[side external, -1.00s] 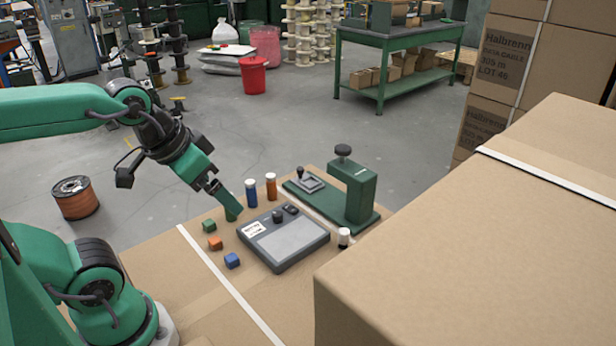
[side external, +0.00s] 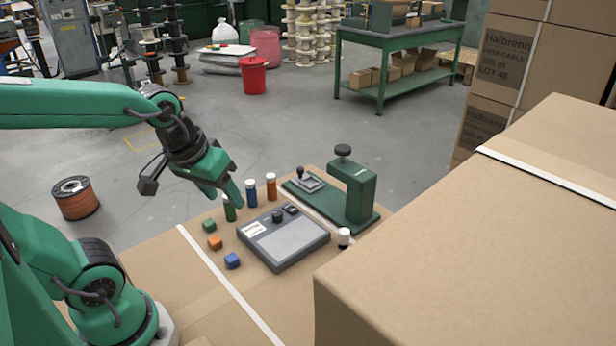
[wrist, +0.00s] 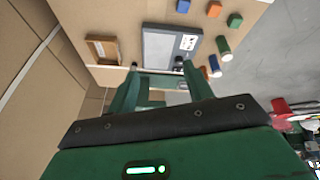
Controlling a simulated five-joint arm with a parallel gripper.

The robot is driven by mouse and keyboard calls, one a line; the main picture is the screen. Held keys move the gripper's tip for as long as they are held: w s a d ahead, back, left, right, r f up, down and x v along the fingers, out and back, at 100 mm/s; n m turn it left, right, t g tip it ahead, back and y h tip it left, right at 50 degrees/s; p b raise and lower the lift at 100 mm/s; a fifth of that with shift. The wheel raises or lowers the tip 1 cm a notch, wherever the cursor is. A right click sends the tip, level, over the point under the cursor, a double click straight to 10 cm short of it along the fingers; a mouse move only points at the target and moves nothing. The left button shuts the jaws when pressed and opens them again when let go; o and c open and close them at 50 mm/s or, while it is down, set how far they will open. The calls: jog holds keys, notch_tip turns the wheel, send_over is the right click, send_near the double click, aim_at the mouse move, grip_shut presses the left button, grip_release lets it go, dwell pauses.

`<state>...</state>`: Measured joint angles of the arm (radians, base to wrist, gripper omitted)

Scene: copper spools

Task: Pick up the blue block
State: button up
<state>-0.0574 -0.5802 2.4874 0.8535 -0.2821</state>
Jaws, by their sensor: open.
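The blue block (side external: 232,260) sits on the cardboard surface, in front of the orange block (side external: 215,242) and left of the grey device in the side view. In the wrist view the blue block (wrist: 183,6) is at the top edge, partly cut off. My gripper (side external: 237,201) is raised, tilted down, near the capped bottles, farther back than the blue block and apart from it. In the wrist view my gripper (wrist: 157,67) has its two green fingers spread, with nothing held between them.
A green block (side external: 209,225) sits behind the orange one. Green (side external: 229,209), blue (side external: 251,194) and orange (side external: 271,187) bottles stand behind the grey device (side external: 290,245). A green press (side external: 352,190) stands right. A large carton (side external: 470,230) fills the right foreground.

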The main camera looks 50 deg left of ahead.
notch_tip(320, 180, down, 6)
jog(key=w+a+n+g, duration=0.2)
jog(key=a+n, duration=0.1)
jog(key=n, duration=0.3)
jog(key=n+g, duration=0.2)
jog(key=n, duration=0.4)
send_near(231, 257)
jog(key=shift+a+f+n, duration=0.2)
jog(key=shift+f+n, duration=0.3)
jog(key=shift+n, duration=0.3)
jog(key=shift+f, duration=1.3)
jog(key=shift+f, duration=0.15)
jog(key=shift+w+f, duration=0.15)
jog(key=shift+f, duration=2.3)
jog(key=c, duration=1.1)
